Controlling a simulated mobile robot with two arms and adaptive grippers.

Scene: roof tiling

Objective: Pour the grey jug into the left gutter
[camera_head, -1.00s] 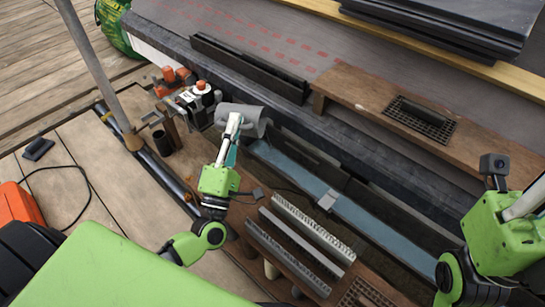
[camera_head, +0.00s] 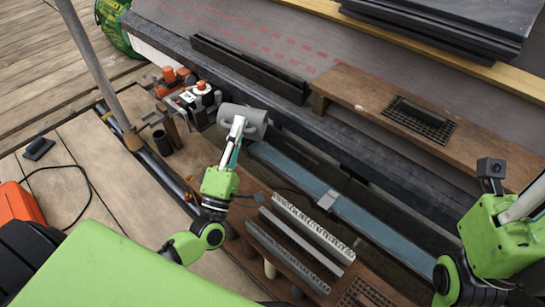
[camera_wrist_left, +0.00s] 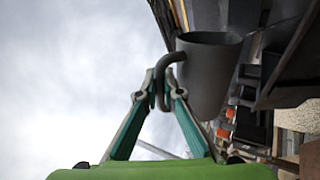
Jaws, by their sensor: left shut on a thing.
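The grey jug (camera_head: 245,117) is near the upper left end of the gutter in the head view. It lies well over on its side there. In the left wrist view the jug (camera_wrist_left: 205,80) shows its wide rim and curved handle. My left gripper (camera_wrist_left: 160,92) is shut on that handle; it also shows in the head view (camera_head: 237,131). The left gutter (camera_head: 284,168) is a blue-grey channel running from below the jug to a pale bracket (camera_head: 327,199). No stream is visible. My right gripper (camera_head: 523,206) is at the right edge, its fingertips cut off.
A second gutter stretch (camera_head: 385,235) continues right of the bracket. A wooden plank with ridged strips (camera_head: 300,240) lies below the gutter. Orange-capped containers (camera_head: 197,97) and a dark cup (camera_head: 162,142) stand left of the jug. A pole (camera_head: 93,65) rises at left.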

